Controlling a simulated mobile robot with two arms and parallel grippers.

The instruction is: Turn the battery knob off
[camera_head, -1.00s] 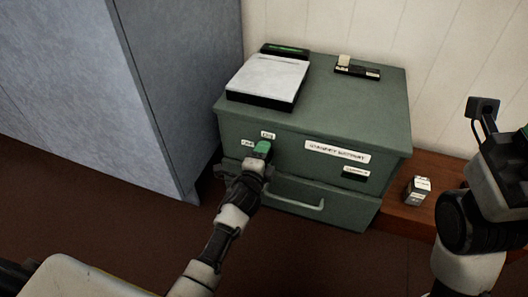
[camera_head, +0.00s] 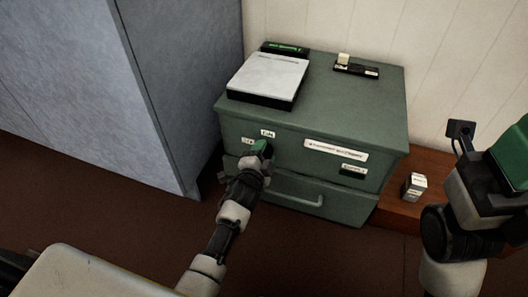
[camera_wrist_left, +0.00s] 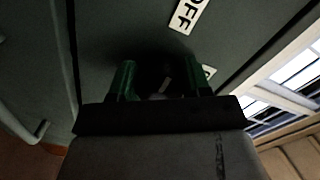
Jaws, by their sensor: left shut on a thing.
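The battery knob (camera_wrist_left: 165,84) is a dark round shape with a pale mark, seen in the left wrist view between the green fingers of my left gripper (camera_wrist_left: 158,80). The gripper is shut on it, and the fingers hide much of its outline. A white OFF label (camera_wrist_left: 188,14) is beside it on the panel. In the head view my left gripper (camera_head: 262,148) is at the front of the green cabinet (camera_head: 350,115), just below two small labels (camera_head: 267,133), and hides the knob. My right gripper (camera_head: 508,158) is partly cut off at the right edge.
A flat white-topped device (camera_head: 268,76) and a small black item (camera_head: 356,68) are on the cabinet top. A drawer handle (camera_head: 298,198) is below my left gripper. A small white box (camera_head: 414,186) stands on the wooden ledge (camera_head: 398,210). A grey locker (camera_head: 165,90) stands at left.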

